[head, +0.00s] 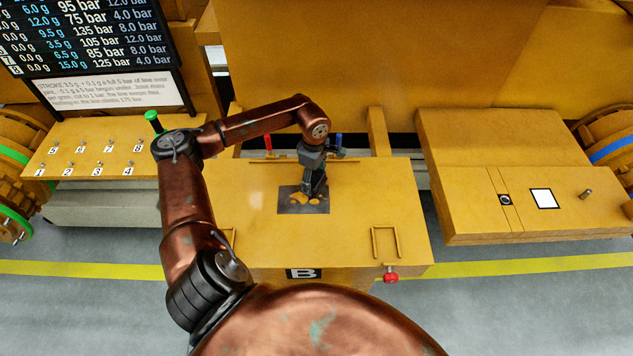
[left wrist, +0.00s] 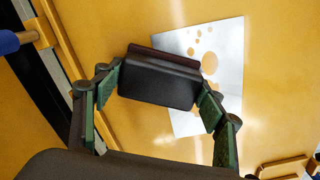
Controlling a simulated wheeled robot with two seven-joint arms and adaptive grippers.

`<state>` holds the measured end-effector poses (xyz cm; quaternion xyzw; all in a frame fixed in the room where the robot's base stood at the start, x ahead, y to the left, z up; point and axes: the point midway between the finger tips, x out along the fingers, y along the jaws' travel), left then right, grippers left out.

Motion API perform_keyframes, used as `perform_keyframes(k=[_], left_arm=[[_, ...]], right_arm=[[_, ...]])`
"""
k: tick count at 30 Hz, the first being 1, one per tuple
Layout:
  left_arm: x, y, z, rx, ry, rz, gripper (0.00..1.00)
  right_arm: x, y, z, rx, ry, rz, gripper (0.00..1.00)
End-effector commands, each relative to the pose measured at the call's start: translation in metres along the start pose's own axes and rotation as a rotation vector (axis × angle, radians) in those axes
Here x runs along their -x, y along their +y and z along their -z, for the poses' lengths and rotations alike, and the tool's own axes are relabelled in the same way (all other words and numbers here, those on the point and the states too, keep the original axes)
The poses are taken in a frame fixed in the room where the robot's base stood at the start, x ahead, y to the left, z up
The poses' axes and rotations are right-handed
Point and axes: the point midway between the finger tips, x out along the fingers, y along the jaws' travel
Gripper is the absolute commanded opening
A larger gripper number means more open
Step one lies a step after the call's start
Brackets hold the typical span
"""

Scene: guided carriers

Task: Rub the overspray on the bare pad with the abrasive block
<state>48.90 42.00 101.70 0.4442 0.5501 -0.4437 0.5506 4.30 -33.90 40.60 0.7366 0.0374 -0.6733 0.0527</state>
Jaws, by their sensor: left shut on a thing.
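The bare pad (head: 287,207) is a grey metal square on top of the yellow carrier (head: 245,225). Orange overspray (head: 299,198) lies in spots on it. In the left wrist view the pad (left wrist: 232,88) looks silvery, with several orange spots (left wrist: 209,62). My left gripper (head: 314,190) reaches down over the pad's right part. It is shut on the dark abrasive block (left wrist: 158,80), held between its two green-padded fingers. The block covers part of the pad; I cannot tell whether it touches it. My right gripper is not in view.
Red (head: 268,143) and blue (head: 338,141) handles stand at the carrier's back edge. A numbered yellow bench (head: 65,150) is left, another yellow block (head: 510,150) right. The carrier top right of the pad is clear.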

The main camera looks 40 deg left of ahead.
Motion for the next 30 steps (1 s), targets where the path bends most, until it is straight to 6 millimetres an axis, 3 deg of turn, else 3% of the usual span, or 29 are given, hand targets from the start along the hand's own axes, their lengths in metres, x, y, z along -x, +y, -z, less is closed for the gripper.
perform_keyframes(k=[8,30], left_arm=[[0.001,-0.009,0.015,-0.001,0.002,0.001,0.38],[-0.003,-0.05,-0.008,-0.003,0.0,0.007,0.38]], right_arm=[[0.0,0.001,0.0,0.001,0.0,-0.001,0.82],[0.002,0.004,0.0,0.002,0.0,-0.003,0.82]])
